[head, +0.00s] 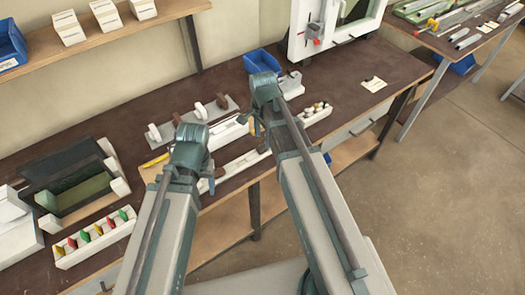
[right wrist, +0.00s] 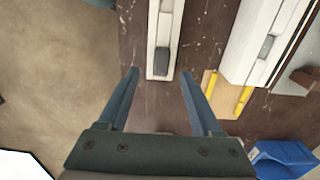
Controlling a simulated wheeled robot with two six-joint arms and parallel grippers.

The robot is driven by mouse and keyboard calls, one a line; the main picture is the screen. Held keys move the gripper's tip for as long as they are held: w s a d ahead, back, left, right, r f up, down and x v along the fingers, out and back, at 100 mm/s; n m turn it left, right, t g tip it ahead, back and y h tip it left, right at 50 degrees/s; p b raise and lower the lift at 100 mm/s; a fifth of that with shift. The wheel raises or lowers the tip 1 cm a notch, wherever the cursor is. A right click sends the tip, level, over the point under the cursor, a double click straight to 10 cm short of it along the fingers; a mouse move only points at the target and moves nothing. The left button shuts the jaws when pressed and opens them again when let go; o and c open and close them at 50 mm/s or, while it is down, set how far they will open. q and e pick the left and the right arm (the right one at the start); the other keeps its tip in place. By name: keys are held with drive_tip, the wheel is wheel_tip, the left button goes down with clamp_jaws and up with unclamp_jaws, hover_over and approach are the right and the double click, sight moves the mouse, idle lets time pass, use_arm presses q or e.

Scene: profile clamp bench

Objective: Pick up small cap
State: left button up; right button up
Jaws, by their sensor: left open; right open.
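I cannot tell for sure which piece is the small cap. A white tray (head: 314,114) holds several small pale and dark pieces, too small to tell apart in the head view. In the right wrist view a small dark grey block (right wrist: 161,58) sits at the near end of a narrow white bar (right wrist: 165,20). My right gripper (right wrist: 158,75) is open, its fingers apart on either side of that bar end, with nothing held. In the head view my right gripper (head: 256,127) is above the bench. My left gripper (head: 208,180) is open over the bench's front part.
A wide white profile (right wrist: 260,45) and a tan pad with yellow strips (right wrist: 222,95) lie right of the bar. A grey clamp plate (head: 195,120) stands behind; a white rack with coloured pieces (head: 95,238) is at left.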

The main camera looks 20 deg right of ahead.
sight(262, 147)
use_arm(q)
wheel_tip(262, 147, down, 5)
drive_tip(key=b, duration=0.5)
drive_tip(key=shift+f, duration=0.15)
use_arm(e)
wheel_tip(262, 147, down, 5)
drive_tip(key=shift+w+f, duration=0.1)
clamp_jaws()
